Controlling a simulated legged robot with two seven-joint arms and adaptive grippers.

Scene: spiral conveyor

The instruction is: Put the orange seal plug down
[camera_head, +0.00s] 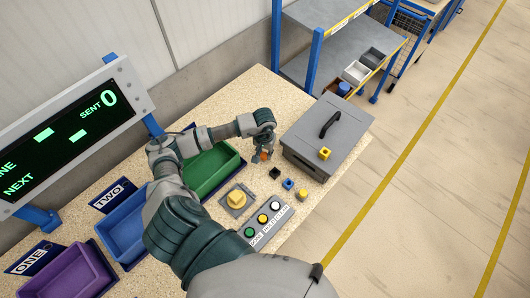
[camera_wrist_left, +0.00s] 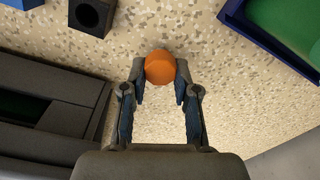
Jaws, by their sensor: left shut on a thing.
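The orange seal plug (camera_wrist_left: 160,67) is between the fingertips of my left gripper (camera_wrist_left: 160,80) in the left wrist view, with the speckled worktop behind it. In the head view the plug (camera_head: 264,156) shows below my left gripper (camera_head: 263,150), low over or at the table (camera_head: 233,102). I cannot tell whether the plug touches the table. The left gripper is shut on it, between the green bin and the grey case. My right gripper is not in view.
A grey case (camera_head: 335,125) with a yellow cube (camera_head: 324,153) on its lid stands to the right. Black (camera_head: 274,172), blue (camera_head: 288,184) and yellow (camera_head: 302,195) cubes lie in front. A green bin (camera_head: 212,170) is left; a button panel (camera_head: 264,218) is nearer.

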